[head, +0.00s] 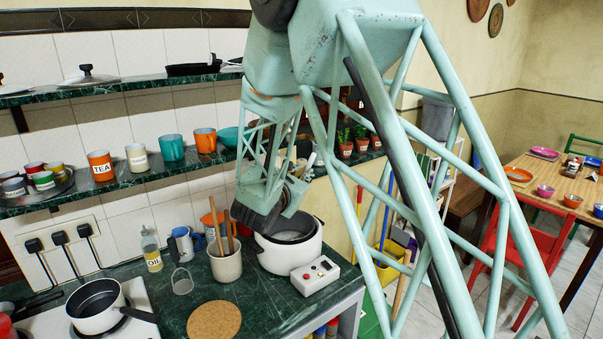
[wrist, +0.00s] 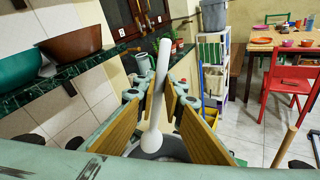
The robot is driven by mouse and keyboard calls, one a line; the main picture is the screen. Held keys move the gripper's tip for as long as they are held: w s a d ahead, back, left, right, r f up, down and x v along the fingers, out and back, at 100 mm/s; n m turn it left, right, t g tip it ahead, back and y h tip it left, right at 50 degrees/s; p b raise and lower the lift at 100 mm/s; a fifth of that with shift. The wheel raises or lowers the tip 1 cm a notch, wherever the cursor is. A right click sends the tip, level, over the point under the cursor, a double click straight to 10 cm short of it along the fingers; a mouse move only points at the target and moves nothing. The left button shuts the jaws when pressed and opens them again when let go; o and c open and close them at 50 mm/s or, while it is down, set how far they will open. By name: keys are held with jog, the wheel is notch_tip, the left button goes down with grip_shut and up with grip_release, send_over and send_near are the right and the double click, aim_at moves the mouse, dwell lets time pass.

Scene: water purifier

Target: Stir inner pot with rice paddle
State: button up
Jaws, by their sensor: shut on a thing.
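The white rice paddle (wrist: 158,90) stands nearly upright between the wooden-padded fingers of my gripper (wrist: 158,98) in the wrist view. My gripper is shut on it, with the rounded end pointing down at the grey inner pot (wrist: 174,149). I cannot tell whether that end touches the pot. In the head view, the inner pot (head: 290,237) sits in the open white rice cooker (head: 290,256) on the green counter. My gripper (head: 262,217) is at the pot's upper left, and my arm hides much of the area behind it.
A utensil crock (head: 225,262) stands just left of the cooker, with a mug (head: 184,244) and oil bottle (head: 151,250) beyond. A round cork mat (head: 214,320) lies in front. A saucepan (head: 96,304) is on the hob. A shelf (head: 120,185) with cups runs above.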

jog(key=shift+d+f+b, duration=0.6)
jog(key=shift+d+f, duration=1.35)
jog(key=shift+d, duration=0.05)
jog(key=a+f+b, duration=0.5)
jog(key=f+b, duration=0.3)
jog(key=f, duration=0.3)
jog(key=shift+f+b, duration=0.3)
jog(key=shift+b, duration=0.05)
jog(key=shift+s, duration=0.1)
jog(key=shift+a, duration=0.15)
